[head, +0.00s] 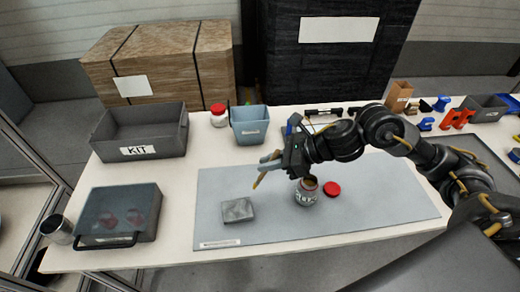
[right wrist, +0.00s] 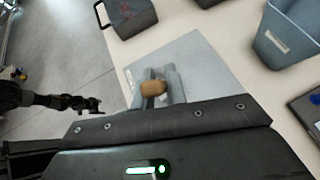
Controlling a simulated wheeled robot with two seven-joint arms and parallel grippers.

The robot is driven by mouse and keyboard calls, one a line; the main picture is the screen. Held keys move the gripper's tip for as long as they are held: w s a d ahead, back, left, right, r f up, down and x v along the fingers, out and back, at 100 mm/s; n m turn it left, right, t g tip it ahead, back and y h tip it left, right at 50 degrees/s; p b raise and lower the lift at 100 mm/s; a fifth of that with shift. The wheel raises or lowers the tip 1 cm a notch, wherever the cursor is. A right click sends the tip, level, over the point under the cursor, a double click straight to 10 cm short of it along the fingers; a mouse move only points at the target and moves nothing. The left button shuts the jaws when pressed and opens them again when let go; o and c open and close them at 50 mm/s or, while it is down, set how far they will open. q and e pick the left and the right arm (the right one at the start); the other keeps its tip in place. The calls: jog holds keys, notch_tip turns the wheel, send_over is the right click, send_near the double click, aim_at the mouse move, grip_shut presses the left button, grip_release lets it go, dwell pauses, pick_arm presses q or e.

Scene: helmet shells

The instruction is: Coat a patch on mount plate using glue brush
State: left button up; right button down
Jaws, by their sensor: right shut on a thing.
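The mount plate (head: 238,210) is a small grey block lying flat on the blue-grey mat. My right gripper (head: 270,160) is shut on the glue brush (head: 259,180), above the mat and behind and right of the plate, apart from it. The brush's tan part points down and left; its rounded tan end also shows between the fingers in the right wrist view (right wrist: 153,88). The open glue jar (head: 306,193) stands right of the plate, with its red lid (head: 332,189) beside it. A dark jointed arm at the left of the right wrist view appears to be my left gripper (right wrist: 92,104); its jaws are unclear.
The mat (head: 380,205) is clear to the right. A grey KIT bin (head: 140,150), a blue bucket (head: 250,132) and a red-lidded jar (head: 219,117) stand at the back. A dark case (head: 118,215) sits at left, near a metal cup (head: 57,229).

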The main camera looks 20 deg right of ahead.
aim_at(259, 177)
jog(key=shift+w+a+r+g+p, duration=0.2)
jog(key=shift+w+a+r+p, duration=0.15)
jog(key=shift+a+r, duration=0.2)
jog(key=shift+w+a+r+g+p, duration=0.2)
jog(key=shift+a+r+p, duration=0.25)
jog(key=shift+a, duration=0.3)
jog(key=shift+f+b, duration=0.35)
jog(key=shift+f, duration=0.25)
pick_arm(q)
jog(key=shift+w+a+f+b, duration=0.1)
jog(key=shift+w+f+b, duration=0.05)
jog(key=shift+w+b, duration=0.4)
jog(key=shift+w+a+f+b, duration=0.1)
jog(key=shift+w+b, duration=0.25)
jog(key=shift+b, duration=0.3)
pick_arm(e)
jog(key=shift+f, duration=2)
